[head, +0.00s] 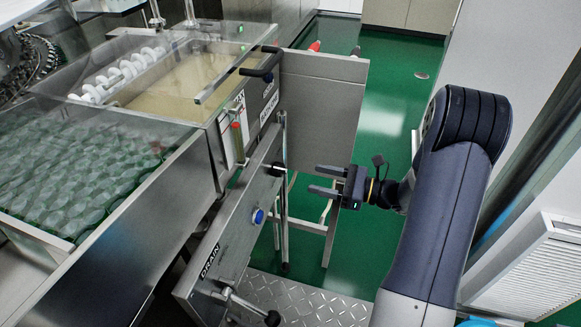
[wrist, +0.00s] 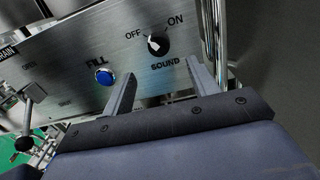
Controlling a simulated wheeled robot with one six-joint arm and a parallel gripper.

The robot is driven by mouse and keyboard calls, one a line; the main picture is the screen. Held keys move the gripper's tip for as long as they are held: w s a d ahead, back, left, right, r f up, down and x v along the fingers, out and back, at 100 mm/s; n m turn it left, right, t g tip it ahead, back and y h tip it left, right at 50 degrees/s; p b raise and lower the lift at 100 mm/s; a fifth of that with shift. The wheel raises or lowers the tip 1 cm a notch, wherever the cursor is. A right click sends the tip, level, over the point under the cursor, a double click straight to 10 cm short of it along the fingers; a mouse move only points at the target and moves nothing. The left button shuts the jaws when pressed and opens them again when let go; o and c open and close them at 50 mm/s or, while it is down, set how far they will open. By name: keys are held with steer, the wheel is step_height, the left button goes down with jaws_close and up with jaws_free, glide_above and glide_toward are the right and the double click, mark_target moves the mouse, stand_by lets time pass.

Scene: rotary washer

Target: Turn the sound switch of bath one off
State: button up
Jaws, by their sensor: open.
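The sound switch (wrist: 157,44) is a small round black knob with a white pointer, on a brushed metal panel (wrist: 60,50). OFF is printed at its upper left, ON at its upper right and SOUND below. I cannot tell surely which label the pointer faces. In the head view the switch (head: 279,169) is a small dark knob near the panel's far end. My gripper (head: 315,180) is open and empty, to the right of the panel and apart from it. In the wrist view my gripper (wrist: 160,62) has its fingers spread either side of the line to the knob.
A blue FILL button (wrist: 105,78) sits left of the switch; it also shows in the head view (head: 258,216). A DRAIN lever (head: 245,304) sticks out at the panel's near end. A metal side table (head: 322,100) stands beyond my gripper. Green floor (head: 395,75) is open behind.

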mark_target(281, 170)
steer(key=x, duration=0.9)
steer(key=shift+a, duration=0.15)
steer(key=c, duration=1)
steer(key=shift+n+b, duration=1.3)
steer(key=shift+b, duration=0.3)
steer(key=o, duration=1)
